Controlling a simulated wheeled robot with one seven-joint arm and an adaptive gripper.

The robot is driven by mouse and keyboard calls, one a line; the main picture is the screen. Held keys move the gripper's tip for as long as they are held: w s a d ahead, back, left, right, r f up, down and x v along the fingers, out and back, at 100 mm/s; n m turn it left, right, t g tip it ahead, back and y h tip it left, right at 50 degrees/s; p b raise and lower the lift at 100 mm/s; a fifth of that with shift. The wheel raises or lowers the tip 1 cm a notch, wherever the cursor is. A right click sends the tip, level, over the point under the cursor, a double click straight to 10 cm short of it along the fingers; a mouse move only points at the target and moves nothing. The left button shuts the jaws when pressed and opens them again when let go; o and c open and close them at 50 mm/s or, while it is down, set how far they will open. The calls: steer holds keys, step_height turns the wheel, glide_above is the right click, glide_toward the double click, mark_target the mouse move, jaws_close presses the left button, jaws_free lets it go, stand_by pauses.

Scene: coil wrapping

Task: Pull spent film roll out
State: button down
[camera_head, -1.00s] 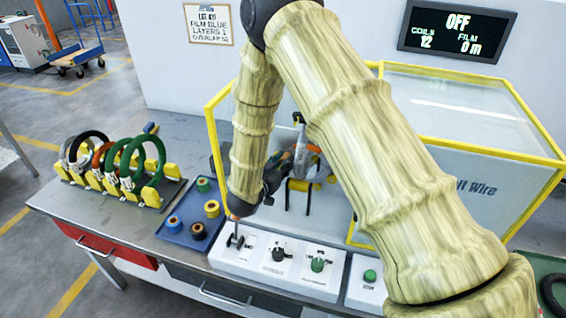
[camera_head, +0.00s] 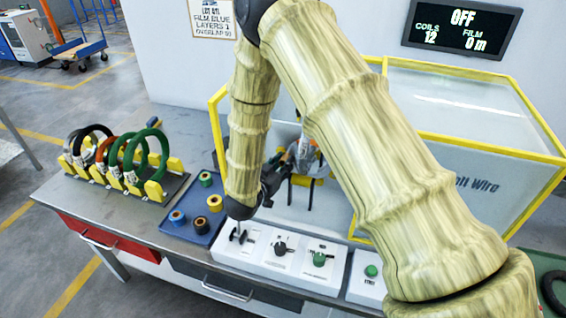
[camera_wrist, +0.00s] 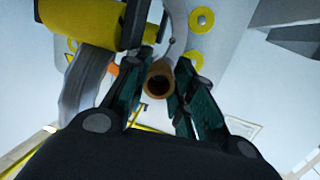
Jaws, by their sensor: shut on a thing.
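The spent film roll shows in the wrist view as a bare brown hollow core (camera_wrist: 158,79), seen end-on. My gripper (camera_wrist: 160,88) has its dark green fingers on either side of the core, shut on it. The core sits close to the grey ring and metal parts of the wrapping machine (camera_wrist: 195,52); I cannot tell whether it is still on a spindle. In the head view my gripper (camera_head: 282,178) is inside the yellow-framed enclosure, beside the machine's parts, and the core is hidden there.
A blue tray (camera_head: 187,231) with several film rolls lies left of the white control panels (camera_head: 265,262). A coil rack (camera_head: 125,180) stands further left. The yellow frame (camera_head: 217,150) and clear guard (camera_head: 455,95) bound the space around my arm. The display (camera_head: 465,28) reads OFF.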

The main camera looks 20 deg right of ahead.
steer(key=shift+s+a+f, duration=0.1)
steer(key=shift+s+a, duration=0.4)
steer(key=shift+s, duration=0.3)
steer(key=shift+s+a, duration=0.5)
steer(key=shift+s, duration=0.25)
steer(key=shift+p, duration=0.3)
